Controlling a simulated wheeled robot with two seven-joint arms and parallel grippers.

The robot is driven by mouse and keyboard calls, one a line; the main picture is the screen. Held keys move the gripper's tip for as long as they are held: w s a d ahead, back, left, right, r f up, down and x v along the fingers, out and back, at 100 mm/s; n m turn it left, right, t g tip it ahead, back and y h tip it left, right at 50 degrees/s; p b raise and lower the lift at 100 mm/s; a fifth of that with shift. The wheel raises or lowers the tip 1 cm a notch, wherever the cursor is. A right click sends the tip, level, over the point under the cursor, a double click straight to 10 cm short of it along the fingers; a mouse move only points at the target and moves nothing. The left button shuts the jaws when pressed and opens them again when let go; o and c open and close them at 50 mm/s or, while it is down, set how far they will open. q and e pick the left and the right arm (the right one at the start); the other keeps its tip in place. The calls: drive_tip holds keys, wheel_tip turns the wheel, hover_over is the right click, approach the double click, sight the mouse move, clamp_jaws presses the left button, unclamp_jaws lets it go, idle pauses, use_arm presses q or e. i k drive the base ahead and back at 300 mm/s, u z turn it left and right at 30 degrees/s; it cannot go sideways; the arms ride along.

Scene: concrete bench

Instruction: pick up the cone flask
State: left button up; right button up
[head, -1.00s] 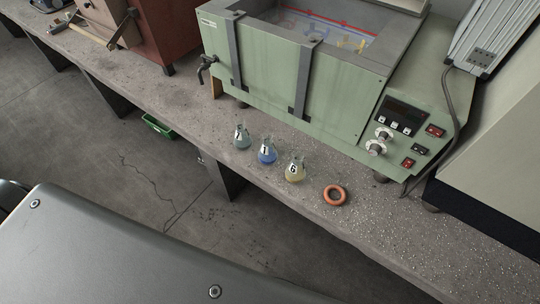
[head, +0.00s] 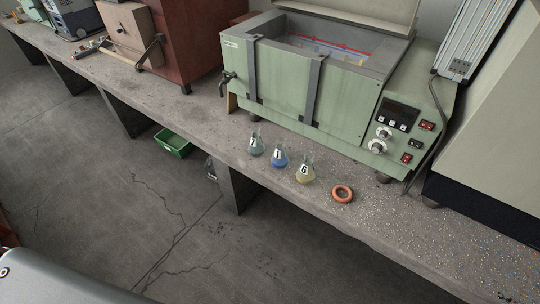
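Three cone flasks stand upright in a row on the concrete bench (head: 180,110), near its front edge. The left flask (head: 256,146) holds grey-green liquid and is marked 7. The middle flask (head: 280,157) holds blue liquid and is marked 1. The right flask (head: 305,171) holds yellow liquid and is marked 6. Neither of my grippers shows in the head view.
An orange ring (head: 342,194) lies just right of the flasks. A green water bath (head: 310,95) with a control panel stands close behind them. A green crate (head: 173,143) is on the floor below the bench. Bare bench lies to the left.

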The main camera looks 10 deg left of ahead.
sight(279, 160)
drive_tip(key=u, duration=0.05)
drive_tip(key=i, duration=1)
drive_tip(key=z, duration=0.8)
